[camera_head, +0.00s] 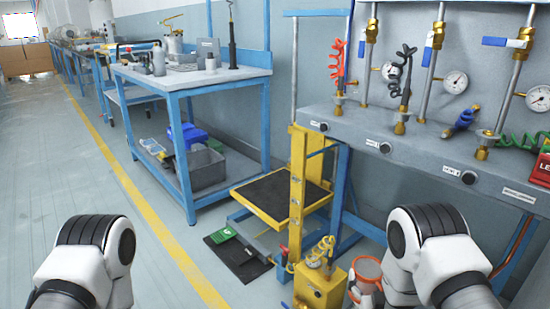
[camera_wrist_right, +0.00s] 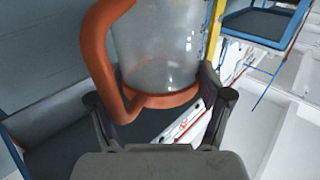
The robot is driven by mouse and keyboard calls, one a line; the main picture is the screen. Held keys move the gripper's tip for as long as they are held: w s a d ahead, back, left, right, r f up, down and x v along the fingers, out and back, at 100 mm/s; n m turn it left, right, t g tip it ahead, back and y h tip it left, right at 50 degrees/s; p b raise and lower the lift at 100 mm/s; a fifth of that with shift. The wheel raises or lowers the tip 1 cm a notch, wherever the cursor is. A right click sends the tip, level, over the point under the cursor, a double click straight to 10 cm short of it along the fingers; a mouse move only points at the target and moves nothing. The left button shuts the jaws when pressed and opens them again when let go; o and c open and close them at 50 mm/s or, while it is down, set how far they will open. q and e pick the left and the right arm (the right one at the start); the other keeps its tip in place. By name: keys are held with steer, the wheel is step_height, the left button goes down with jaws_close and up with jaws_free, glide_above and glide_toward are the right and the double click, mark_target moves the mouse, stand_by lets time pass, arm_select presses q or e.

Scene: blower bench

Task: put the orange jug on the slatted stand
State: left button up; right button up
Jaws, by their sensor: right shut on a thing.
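The orange jug (camera_head: 367,270) shows at the bottom of the head view, beside my right arm, with its round orange rim facing up. In the right wrist view, the jug (camera_wrist_right: 160,45) has a clear body, an orange band and a thick orange handle at the left. My right gripper (camera_wrist_right: 155,97) is shut on the jug, one finger on each side near the orange band. My left arm shows at the lower left of the head view, but its gripper is out of frame. I cannot make out a slatted stand in either view.
A yellow lift frame with a black platform (camera_head: 283,194) stands ahead, with a yellow box (camera_head: 320,289) near the jug. A blue workbench (camera_head: 185,80) is at the left. A wall panel with pipes and gauges (camera_head: 405,150) is at the right. The floor left of centre is clear.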

steer(key=s+a+r+n+y, duration=0.1)
steer(key=s+a+r+y, duration=0.15)
steer(key=a, duration=0.25)
steer(key=s+r+p, duration=0.2)
steer(key=r+p, duration=1.6)
steer(key=r, duration=0.1)
steer(key=s+r+p, duration=0.2)
steer(key=r+p, duration=1.6)
steer(key=r, duration=0.1)
steer(key=shift+s+a+r+h+p, duration=0.2)
steer(key=shift+s+h+p, duration=0.1)
steer(key=shift+h+p, duration=0.1)
steer(key=shift+d, duration=0.1)
